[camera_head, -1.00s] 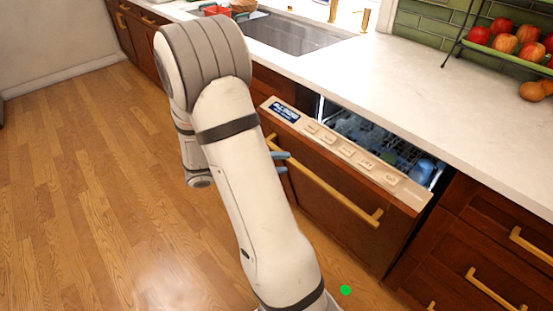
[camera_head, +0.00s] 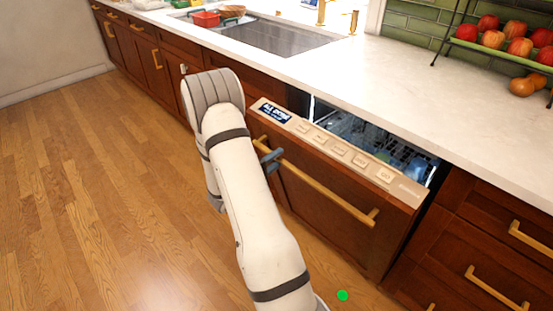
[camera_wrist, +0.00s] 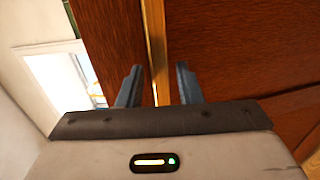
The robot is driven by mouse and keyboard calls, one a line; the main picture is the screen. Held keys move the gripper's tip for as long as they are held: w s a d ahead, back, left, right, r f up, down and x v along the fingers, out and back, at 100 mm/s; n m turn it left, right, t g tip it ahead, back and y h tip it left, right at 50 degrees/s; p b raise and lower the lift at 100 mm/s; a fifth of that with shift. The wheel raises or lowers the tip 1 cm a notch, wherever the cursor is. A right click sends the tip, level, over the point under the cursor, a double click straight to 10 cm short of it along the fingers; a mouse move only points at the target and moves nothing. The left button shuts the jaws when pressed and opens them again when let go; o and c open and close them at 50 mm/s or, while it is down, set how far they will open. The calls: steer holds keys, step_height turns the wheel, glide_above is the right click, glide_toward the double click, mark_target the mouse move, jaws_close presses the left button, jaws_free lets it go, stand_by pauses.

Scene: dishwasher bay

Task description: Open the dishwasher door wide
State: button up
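The dishwasher door (camera_head: 320,205) has a dark wood front and is tilted partly open, with a gap at its top. Its light control strip (camera_head: 335,150) has a small display and buttons. A long gold bar handle (camera_head: 318,187) runs across the front and also shows in the wrist view (camera_wrist: 155,45). My gripper (camera_head: 268,158) is at the handle near its left end, partly hidden by my arm. In the wrist view my gripper (camera_wrist: 159,85) has its fingers apart with the handle running between them. A clear gap shows beside the bar, and contact cannot be told.
The lit rack (camera_head: 365,140) inside the dishwasher holds dishes. A white counter (camera_head: 420,95) with a sink (camera_head: 270,38) lies above. Wooden drawers (camera_head: 490,250) stand at the right. The wood floor (camera_head: 100,200) at left is clear. A green dot (camera_head: 342,295) shows near the bottom.

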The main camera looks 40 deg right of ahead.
steer(key=shift+d, duration=0.4)
steer(key=shift+c, duration=0.4)
jaws_close()
steer(key=shift+a, duration=0.15)
